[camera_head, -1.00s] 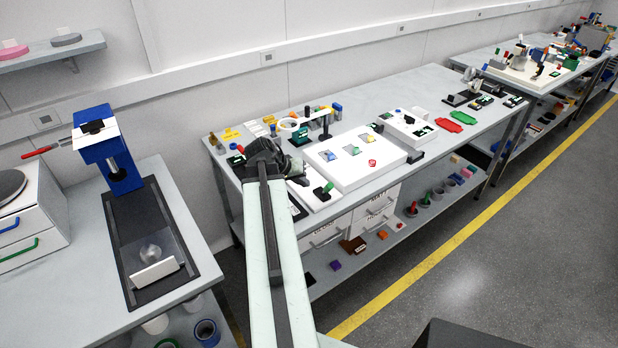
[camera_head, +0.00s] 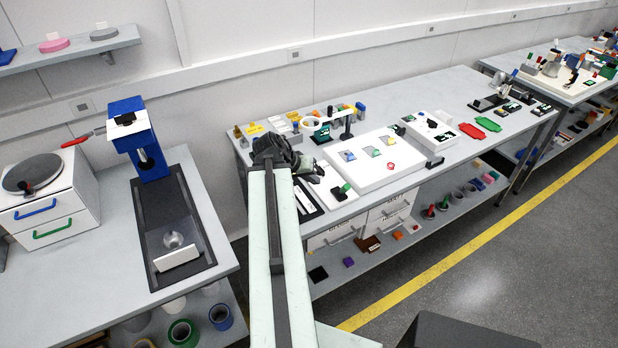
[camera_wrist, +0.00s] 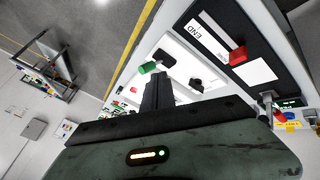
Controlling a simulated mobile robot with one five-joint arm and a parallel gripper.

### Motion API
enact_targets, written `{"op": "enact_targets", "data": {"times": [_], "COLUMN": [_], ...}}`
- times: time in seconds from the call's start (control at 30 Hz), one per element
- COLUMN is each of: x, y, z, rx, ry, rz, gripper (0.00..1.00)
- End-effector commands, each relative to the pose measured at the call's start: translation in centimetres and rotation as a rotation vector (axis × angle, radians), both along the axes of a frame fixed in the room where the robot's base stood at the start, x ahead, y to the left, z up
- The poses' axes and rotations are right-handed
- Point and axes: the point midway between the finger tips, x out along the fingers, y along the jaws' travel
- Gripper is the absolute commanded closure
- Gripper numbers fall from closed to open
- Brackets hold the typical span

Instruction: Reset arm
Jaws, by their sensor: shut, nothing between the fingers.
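My arm reaches forward from the bottom of the head view, and my gripper (camera_head: 285,160) is at its far end, over the left end of the long workbench (camera_head: 465,92). In the wrist view my gripper (camera_wrist: 158,92) shows as a single dark finger shape, its fingers together with nothing seen between them. My gripper looks apart from these things, but the gap is hard to judge.
A second bench on the left holds a blue press-like stand (camera_head: 135,140) and a white drawer unit (camera_head: 50,200). A white panel (camera_head: 375,162) with small parts lies right of my gripper. Below are shelves with cups. The grey floor right of the yellow line (camera_head: 440,275) is clear.

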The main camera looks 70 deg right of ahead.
Motion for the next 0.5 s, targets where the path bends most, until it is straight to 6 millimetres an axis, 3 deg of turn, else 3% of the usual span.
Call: {"op": "enact_targets", "data": {"times": [0.27, 0.37, 0.47, 0.5], "x": [-0.2, 3.2, 10.1, 13.3], "y": [-0.2, 0.9, 3.9, 5.6], "z": [-0.1, -0.2, -0.6, -0.7], "rx": [0.000, -0.001, 0.000, 0.001], "ry": [-0.001, -0.001, -0.001, -0.002], "rz": [-0.003, 0.057, 0.183, 0.241], "gripper": [1.00, 1.00, 1.00, 1.00]}}
